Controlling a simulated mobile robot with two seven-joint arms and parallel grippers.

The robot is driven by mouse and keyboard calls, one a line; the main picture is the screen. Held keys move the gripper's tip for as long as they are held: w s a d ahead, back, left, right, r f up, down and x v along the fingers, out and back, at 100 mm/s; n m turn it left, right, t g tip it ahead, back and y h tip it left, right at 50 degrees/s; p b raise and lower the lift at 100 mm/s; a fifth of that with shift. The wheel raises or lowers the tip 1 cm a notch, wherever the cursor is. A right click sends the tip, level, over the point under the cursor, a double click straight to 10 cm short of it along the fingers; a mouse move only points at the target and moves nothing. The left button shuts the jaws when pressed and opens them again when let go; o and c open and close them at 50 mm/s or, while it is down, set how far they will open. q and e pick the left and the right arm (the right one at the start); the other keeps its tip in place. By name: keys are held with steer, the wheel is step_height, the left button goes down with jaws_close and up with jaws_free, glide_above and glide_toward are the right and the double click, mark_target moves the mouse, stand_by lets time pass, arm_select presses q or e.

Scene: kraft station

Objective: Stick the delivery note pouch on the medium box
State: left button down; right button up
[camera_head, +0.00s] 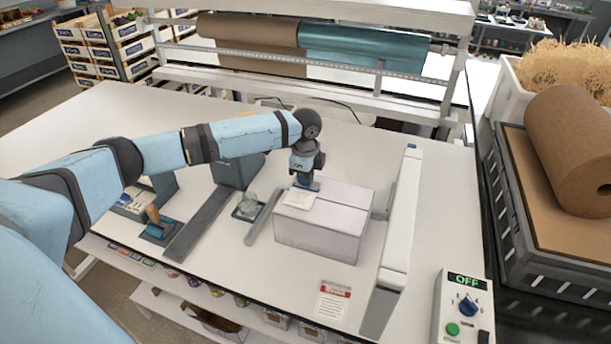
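The medium box (318,241) is a closed, pale carton on the white bench, right of the middle. A small white rectangle, which looks like the delivery note pouch (299,200), is at the left part of its top. I cannot tell whether it lies flat on the lid or sits slightly above it. My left gripper (308,186) points down right at the pouch's far edge, close over the box top. Its fingers are small and partly hidden, so whether they are open or shut on the pouch does not show. My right gripper is out of view.
A long white rail (403,215) stands right of the box. Left of it are a grey bar (263,217), a small tray with a clear item (249,205) and a wooden-handled tool (157,220). A red-headed notice (333,299) lies in front. A control box (463,309) reads OFF.

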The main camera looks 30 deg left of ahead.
arm_select(q)
steer(key=c, duration=1.8)
jaws_free()
steer(key=o, duration=0.5)
steer(key=shift+r, duration=0.1)
steer(key=shift+r+p, duration=0.4)
steer(key=shift+r, duration=1.75)
